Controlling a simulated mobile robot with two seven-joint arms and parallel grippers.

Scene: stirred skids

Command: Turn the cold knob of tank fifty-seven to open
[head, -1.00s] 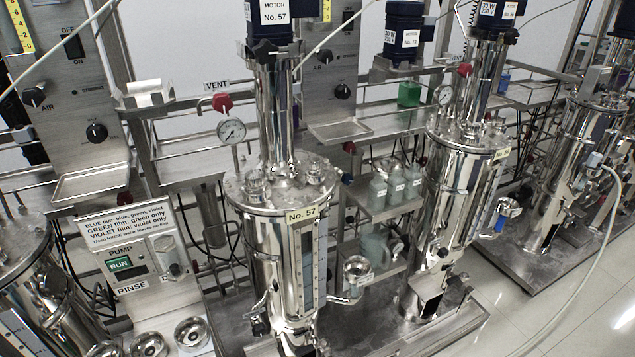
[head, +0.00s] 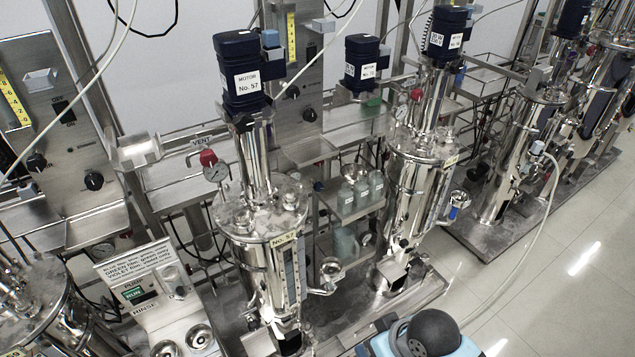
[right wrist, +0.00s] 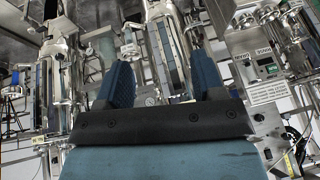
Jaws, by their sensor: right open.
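Tank fifty-seven (head: 262,265) is a shiny steel vessel left of centre in the head view, with a "No. 57" label and a dark blue motor marked No. 57 above it. A small dark knob (head: 251,322) shows low on its left side; I cannot read whether it is the cold one, or its setting. In the right wrist view, which is upside down, a steel tank with a sight glass (right wrist: 165,50), apparently the same tank, stands beyond my right gripper (right wrist: 162,68). That gripper's blue fingers are apart with nothing between them. My left gripper is not in view.
A pump box (head: 140,290) with a green RUN switch stands left of the tank. A second steel tank (head: 412,195) and a shelf of bottles (head: 360,190) stand to its right. A pale hose (head: 545,215) hangs at the right. The tiled floor (head: 560,300) at lower right is clear.

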